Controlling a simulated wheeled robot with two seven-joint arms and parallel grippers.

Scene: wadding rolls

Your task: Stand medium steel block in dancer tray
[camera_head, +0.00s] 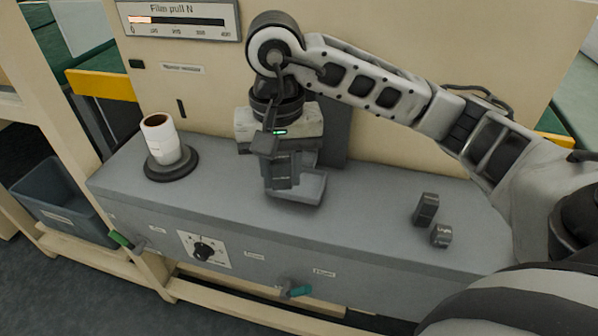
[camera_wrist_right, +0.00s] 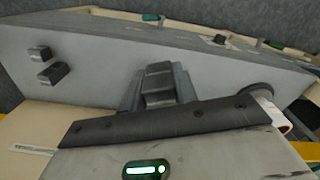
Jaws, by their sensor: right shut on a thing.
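My right gripper (camera_head: 281,178) points down over the light grey dancer tray (camera_head: 311,190), in front of the cream panel. It is shut on a steel block, which shows between the fingers in the right wrist view (camera_wrist_right: 158,82). The fingers hide most of the block in the head view, and I cannot tell whether it touches the tray floor. A taller dark steel block (camera_head: 427,208) and a smaller steel block (camera_head: 441,236) stand on the bench to the right. My left gripper is not in view.
A white roll (camera_head: 161,140) stands on a round dark base (camera_head: 172,166) at the left of the grey bench (camera_head: 365,215). A "Film pull N" gauge (camera_head: 180,20) is on the panel. A dial (camera_head: 203,250) and green-tipped levers are on the bench's front. A bin (camera_head: 60,200) stands at lower left.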

